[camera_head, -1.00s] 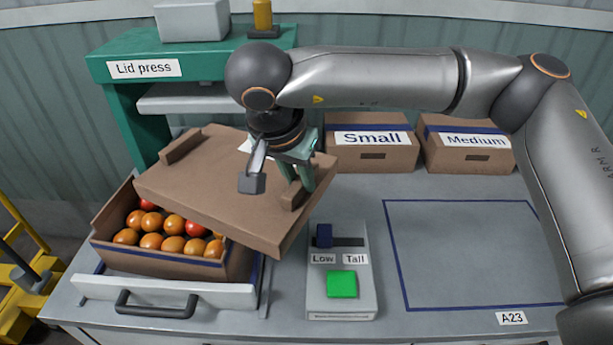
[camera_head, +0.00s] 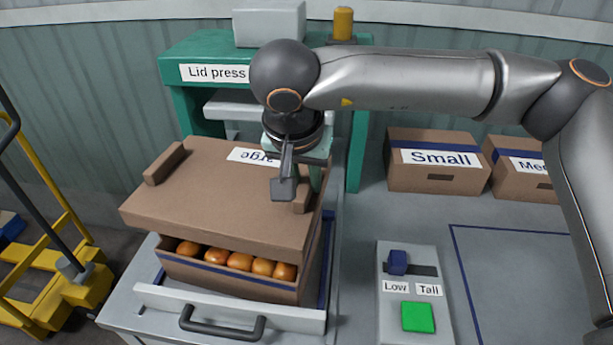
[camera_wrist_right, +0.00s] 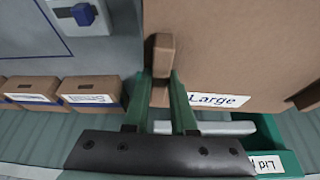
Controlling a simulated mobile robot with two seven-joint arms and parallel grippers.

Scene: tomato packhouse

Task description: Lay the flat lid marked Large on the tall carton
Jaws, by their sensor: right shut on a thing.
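My right gripper (camera_head: 304,188) is shut on the block handle at the right end of the flat brown lid (camera_head: 220,205). In the wrist view, the fingers (camera_wrist_right: 163,85) grip the handle, and the lid (camera_wrist_right: 235,45) carries a label reading "Large" (camera_wrist_right: 218,100). In the head view that label is upside down and partly hidden by the gripper. The carton (camera_head: 230,282) holds orange tomatoes, visible through a gap along its front. The lid is above the carton, roughly lined up with it; contact at the back is hidden. My left gripper is not in view.
The carton stands on a pale drawer (camera_head: 180,303) with a dark handle, before the green lid press (camera_head: 190,100). A control box (camera_head: 385,320) has a Low/Tall slider and green button. "Small" (camera_head: 440,180) and "Medium" (camera_wrist_right: 90,88) boxes stand right. The outlined bench area (camera_head: 510,280) is clear.

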